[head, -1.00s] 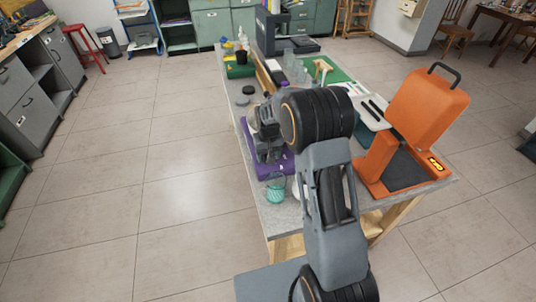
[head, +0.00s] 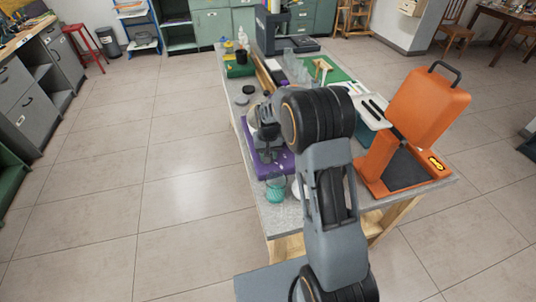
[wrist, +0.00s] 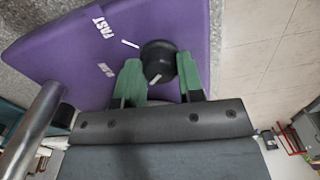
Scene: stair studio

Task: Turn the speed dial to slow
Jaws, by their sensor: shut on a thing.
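The purple device (wrist: 55,50) fills the upper left of the wrist view, and it also shows on the workbench in the head view (head: 257,173). It carries white lettering reading FAST; a smaller label below it is hard to read. The black round speed dial (wrist: 158,58) stands out from its face. One white mark lies left of the dial, and a white line shows at the dial's lower edge. My gripper (wrist: 160,80) is shut on the dial, with a green fingertip on either side. In the head view my arm hides part of the device.
The grey workbench (head: 262,215) also holds an orange open case (head: 425,105) at right and a teal cup (head: 276,190) near the front edge. Glassware (head: 297,70) and a green mat lie farther back. Left of the bench the floor is open.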

